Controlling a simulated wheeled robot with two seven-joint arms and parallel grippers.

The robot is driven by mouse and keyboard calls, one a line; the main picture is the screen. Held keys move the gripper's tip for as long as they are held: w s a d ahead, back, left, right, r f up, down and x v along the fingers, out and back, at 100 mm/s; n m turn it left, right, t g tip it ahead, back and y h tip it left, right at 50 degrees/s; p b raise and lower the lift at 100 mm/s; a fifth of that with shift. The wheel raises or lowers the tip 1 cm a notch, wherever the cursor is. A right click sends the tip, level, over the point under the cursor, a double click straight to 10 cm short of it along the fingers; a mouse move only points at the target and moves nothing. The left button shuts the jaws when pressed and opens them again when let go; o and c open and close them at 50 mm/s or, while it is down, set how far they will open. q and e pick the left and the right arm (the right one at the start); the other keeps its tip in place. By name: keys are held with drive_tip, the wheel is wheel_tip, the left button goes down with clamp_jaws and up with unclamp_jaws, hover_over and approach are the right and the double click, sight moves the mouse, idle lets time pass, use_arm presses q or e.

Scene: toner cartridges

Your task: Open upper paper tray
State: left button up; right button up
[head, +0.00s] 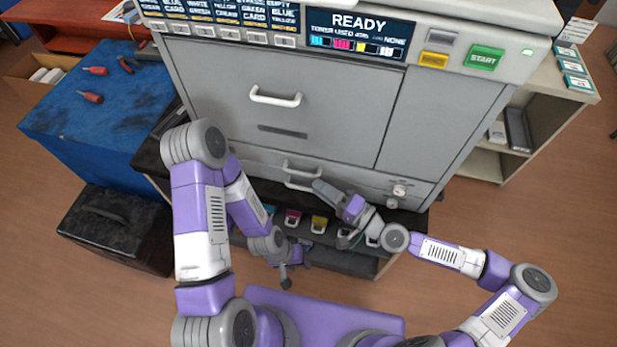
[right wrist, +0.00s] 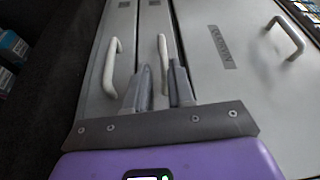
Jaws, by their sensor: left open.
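The upper paper tray is a narrow grey drawer front below the printer's big door. Its white handle (head: 302,167) shows in the head view, and in the right wrist view it is the middle handle (right wrist: 162,58). My right gripper (head: 321,187) is at the tray fronts. In the right wrist view, its two grey fingers (right wrist: 160,75) stand apart, one on each side of the middle handle, and do not look closed on it. The lower tray's handle (right wrist: 112,62) is left of the fingers. The upper tray looks shut. My left gripper (head: 284,283) is open and empty, low in front of the shelf.
The big door's handle (head: 275,97) is above the trays. A dark shelf below holds several toner cartridges (head: 319,224). A knob (head: 399,190) is at the lower right. A blue table (head: 100,125) with screwdrivers and a black box (head: 115,228) stand left.

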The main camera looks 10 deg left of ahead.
sight(300, 172)
drive_tip(key=shift+r+x, duration=0.1)
drive_tip(key=shift+x, duration=1.75)
drive_tip(key=shift+r+x, duration=0.15)
drive_tip(key=shift+x, duration=1.75)
drive_tip(key=shift+w+d, duration=0.1)
drive_tip(key=shift+w, duration=0.05)
clamp_jaws()
